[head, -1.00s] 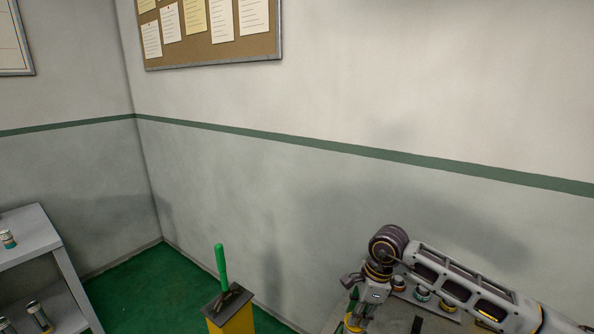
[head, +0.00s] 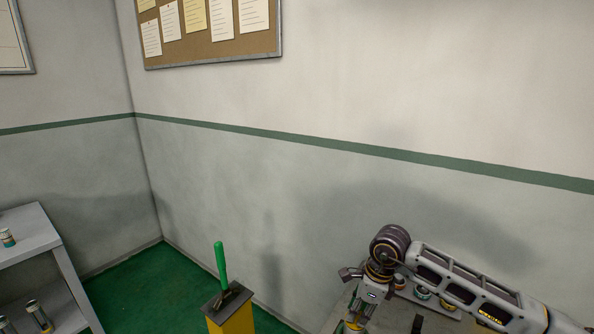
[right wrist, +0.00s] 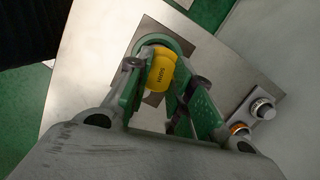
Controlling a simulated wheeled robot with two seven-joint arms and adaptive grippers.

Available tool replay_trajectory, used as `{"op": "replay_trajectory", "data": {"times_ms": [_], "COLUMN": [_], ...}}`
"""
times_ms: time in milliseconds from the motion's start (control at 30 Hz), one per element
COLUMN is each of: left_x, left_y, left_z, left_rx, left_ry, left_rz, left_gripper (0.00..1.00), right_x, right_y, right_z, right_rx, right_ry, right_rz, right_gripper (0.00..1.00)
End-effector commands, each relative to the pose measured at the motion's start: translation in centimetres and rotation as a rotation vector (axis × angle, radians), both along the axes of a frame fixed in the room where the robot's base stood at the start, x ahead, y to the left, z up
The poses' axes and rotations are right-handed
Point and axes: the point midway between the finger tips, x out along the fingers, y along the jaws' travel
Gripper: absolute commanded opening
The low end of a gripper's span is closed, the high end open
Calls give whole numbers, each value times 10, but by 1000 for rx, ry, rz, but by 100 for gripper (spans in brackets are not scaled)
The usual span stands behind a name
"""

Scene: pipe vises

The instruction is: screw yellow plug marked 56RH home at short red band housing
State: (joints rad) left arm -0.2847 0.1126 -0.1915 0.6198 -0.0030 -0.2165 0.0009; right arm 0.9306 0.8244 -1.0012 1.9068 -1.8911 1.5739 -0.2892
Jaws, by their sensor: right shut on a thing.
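A yellow plug (right wrist: 160,73) with dark lettering, upside down and looking like 56RH, sits between the green fingers of my right gripper (right wrist: 160,85) in the right wrist view. The fingers are shut on it. A green rounded part (right wrist: 178,45) lies just behind the plug; I cannot tell whether the plug is seated in it. In the head view my right gripper (head: 355,322) points down at the table, low in the frame, with its tips partly cut off. No red band housing can be made out. My left gripper is not in view.
A grey shelf (head: 35,250) at far left holds more cylinders.

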Motion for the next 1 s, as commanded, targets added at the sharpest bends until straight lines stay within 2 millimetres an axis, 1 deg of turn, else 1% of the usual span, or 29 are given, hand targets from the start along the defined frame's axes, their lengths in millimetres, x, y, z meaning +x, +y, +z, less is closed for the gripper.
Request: {"op": "replay_trajectory", "data": {"times_ms": [467, 800, 1000], "left_x": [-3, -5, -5], "left_y": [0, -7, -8], "left_z": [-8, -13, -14], "left_rx": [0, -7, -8], "left_ry": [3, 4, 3], "left_rz": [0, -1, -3], "left_gripper": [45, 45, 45], "right_x": [-2, -2, -2], "right_y": [1, 1, 1], "right_z": [-2, -2, -1], "right_rx": [-1, -1, -1], "right_ry": [2, 2, 1], "right_rz": [-213, -379, -413], "right_gripper": [0, 0, 0]}}
